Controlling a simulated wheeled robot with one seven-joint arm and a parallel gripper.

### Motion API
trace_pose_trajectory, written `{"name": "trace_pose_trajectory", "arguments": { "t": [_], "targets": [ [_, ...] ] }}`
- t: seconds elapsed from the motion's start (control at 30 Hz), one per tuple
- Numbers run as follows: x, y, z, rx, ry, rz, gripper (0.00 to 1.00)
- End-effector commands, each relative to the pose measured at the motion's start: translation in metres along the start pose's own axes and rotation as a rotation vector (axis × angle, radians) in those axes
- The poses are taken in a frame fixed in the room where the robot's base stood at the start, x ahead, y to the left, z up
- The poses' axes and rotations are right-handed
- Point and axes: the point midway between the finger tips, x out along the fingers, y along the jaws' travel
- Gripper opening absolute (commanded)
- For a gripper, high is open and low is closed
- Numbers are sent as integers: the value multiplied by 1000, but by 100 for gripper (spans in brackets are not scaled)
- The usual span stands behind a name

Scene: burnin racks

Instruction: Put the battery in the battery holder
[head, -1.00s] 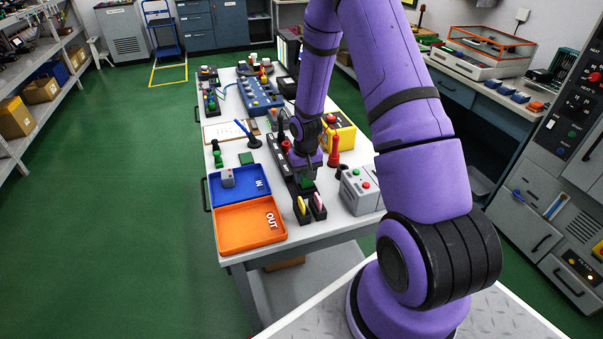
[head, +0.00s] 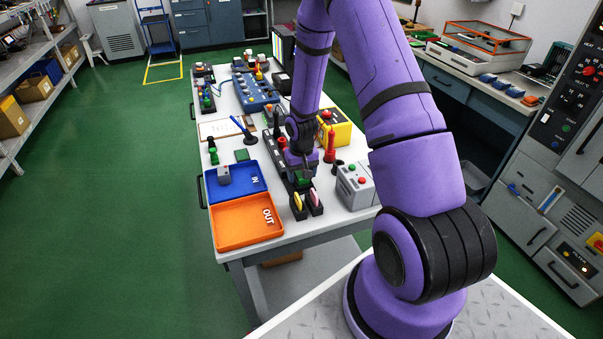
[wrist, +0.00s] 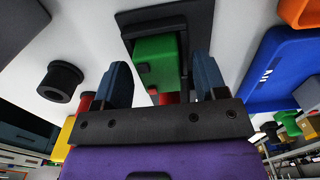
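My gripper (wrist: 163,80) points down over the worktable, its two blue-grey fingers apart. A green block (wrist: 156,60) with a dark side shows between and beyond the fingertips, in front of a black frame-like holder (wrist: 130,20). I cannot tell whether the fingers touch it. In the head view the green block (head: 302,179) is just under my gripper (head: 301,170), on the black row of holders. No label shows which thing is the battery; the battery holder's slot is partly hidden by my gripper. Black holders (head: 307,209) with a yellow and a pink piece stand just in front.
A blue IN tray (head: 252,184) holding a small grey box (head: 224,174) and an empty orange OUT tray (head: 237,224) lie to the left. A grey button box (head: 354,186), a red upright piece (head: 330,148) and a yellow box (head: 336,130) stand to the right.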

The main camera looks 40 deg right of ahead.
Motion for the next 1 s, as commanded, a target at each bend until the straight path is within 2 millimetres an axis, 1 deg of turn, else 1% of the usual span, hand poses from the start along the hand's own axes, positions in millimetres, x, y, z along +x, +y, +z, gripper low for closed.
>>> {"name": "trace_pose_trajectory", "arguments": {
  "t": [0.23,0.37,0.47,0.8,1.0],
  "targets": [
    [-2,0,0,0,0,0,66],
    [-12,0,-1,0,3,0,66],
    [-27,0,-1,1,4,0,66],
    [-89,0,-1,2,4,0,66],
    [-118,0,0,0,2,0,66]
  ]
}}
